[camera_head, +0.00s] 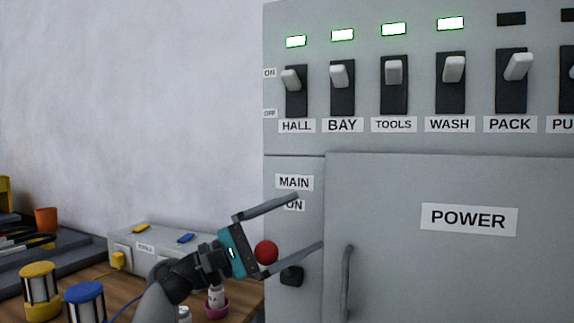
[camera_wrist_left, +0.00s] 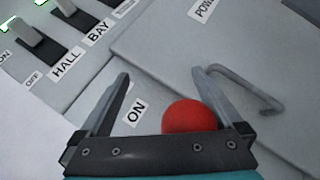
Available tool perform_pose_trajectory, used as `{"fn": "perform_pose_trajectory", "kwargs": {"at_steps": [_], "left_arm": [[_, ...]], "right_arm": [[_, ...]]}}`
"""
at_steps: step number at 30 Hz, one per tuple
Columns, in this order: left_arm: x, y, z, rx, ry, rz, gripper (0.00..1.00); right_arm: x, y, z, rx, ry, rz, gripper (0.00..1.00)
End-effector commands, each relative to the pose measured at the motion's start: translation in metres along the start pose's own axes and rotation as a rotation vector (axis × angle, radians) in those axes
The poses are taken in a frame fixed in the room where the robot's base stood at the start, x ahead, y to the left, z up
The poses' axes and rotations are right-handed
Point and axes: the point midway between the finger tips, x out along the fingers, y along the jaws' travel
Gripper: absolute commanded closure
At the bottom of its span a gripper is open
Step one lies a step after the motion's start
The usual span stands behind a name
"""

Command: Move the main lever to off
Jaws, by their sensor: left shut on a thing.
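The main lever's red knob (camera_head: 266,252) shows below the MAIN (camera_head: 294,182) and ON labels, on the narrow panel left of the POWER door. Its black base (camera_head: 291,277) is on the panel just below and right of the knob. My left gripper (camera_head: 309,220) has its fingers on either side of the knob, near the palm, and is shut on the lever. In the left wrist view the red knob (camera_wrist_left: 190,117) lies between the fingers, closer to the right one. The lever's shaft and any OFF label are hidden. My right gripper is not in view.
The POWER door's handle (camera_head: 346,285) is just right of the left fingertips. A row of switches, including HALL (camera_head: 291,82), is above.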

Motion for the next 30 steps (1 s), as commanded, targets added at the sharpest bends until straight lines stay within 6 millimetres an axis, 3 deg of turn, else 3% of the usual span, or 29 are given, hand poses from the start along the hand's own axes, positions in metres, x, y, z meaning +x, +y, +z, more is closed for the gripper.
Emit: {"fn": "perform_pose_trajectory", "kwargs": {"at_steps": [1, 6, 14, 15, 20, 30], "left_arm": [[0.014, 0.078, 0.052, 0.121, -0.069, 0.088, 0.44], [0.016, 0.082, 0.054, 0.121, -0.069, 0.087, 0.44], [0.016, 0.082, 0.054, 0.123, -0.068, 0.087, 0.44], [0.0, 0.008, 0.004, -0.011, 0.002, 0.006, 0.47], [-0.005, 0.009, 0.005, -0.011, 0.003, 0.006, 0.56], [-0.028, 0.015, 0.01, -0.007, 0.006, 0.004, 0.5]], "right_arm": [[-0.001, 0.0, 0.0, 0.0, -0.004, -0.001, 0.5], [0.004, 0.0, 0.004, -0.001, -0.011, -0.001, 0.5], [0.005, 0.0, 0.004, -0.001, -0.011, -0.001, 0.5], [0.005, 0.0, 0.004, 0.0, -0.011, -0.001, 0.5], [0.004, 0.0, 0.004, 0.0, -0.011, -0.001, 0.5], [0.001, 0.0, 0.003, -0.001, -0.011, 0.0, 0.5]]}}
